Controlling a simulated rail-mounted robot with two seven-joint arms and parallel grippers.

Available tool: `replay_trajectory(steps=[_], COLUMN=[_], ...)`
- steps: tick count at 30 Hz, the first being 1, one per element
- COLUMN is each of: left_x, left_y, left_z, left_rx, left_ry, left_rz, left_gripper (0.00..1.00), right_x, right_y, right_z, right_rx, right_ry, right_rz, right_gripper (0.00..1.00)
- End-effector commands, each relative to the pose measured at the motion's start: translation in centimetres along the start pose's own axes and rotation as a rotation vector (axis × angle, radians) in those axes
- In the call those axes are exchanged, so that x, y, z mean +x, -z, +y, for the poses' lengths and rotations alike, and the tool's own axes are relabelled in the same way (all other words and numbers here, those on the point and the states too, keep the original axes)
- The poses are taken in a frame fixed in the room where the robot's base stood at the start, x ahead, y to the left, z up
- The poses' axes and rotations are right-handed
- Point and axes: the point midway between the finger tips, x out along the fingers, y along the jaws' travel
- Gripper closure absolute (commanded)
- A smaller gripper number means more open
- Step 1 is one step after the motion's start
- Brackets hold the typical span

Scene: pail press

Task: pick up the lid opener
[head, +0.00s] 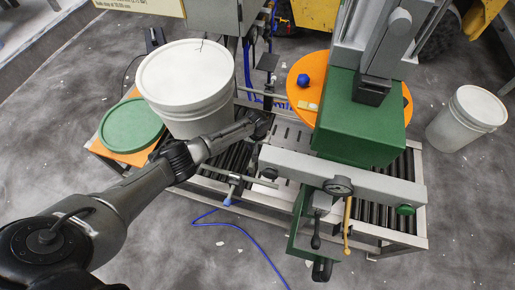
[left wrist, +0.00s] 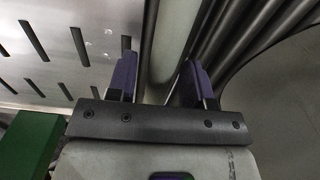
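A thin yellow tool (head: 347,225), which may be the lid opener, hangs upright at the front of the press beside a black-knobbed lever; I cannot be sure what it is. My left gripper (head: 262,122) is over the roller conveyor, left of the press's green block, and well apart from the yellow tool. In the left wrist view its two purple-padded fingers (left wrist: 160,82) stand apart with nothing clearly held between them. A pale rounded bar and a dark rail show beyond the fingers. The yellow tool is not seen in that view. My right gripper is not in view.
A white lidded pail (head: 185,80) stands left of the conveyor (head: 385,238), near a green lid (head: 130,125). The press's green block (head: 358,135) stands over the conveyor. An orange disc (head: 300,78) is behind it. Another white pail (head: 467,120) stands at right. A blue hose lies on the floor.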

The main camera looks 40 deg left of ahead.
Motion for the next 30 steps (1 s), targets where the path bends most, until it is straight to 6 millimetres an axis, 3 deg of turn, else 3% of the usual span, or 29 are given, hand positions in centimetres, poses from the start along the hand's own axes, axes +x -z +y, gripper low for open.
replay_trajectory(steps=[2, 14, 23, 30], left_x=[0.0, 0.0, -0.3, -4.1], left_y=[0.0, 0.0, 0.0, 0.0], left_z=[0.0, 0.0, 0.0, 0.0], left_rx=[0.0, 0.0, 0.0, 0.001], left_ry=[0.0, 0.0, 0.0, -0.001], left_rz=[0.0, 0.0, 0.0, 0.001], left_gripper=[0.61, 0.99, 1.0, 1.0], right_x=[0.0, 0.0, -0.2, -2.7], right_y=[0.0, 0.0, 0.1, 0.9], right_z=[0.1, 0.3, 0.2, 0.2], right_rx=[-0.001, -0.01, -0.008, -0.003], right_ry=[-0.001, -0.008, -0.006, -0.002], right_rz=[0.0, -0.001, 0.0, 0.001], right_gripper=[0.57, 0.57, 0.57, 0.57])
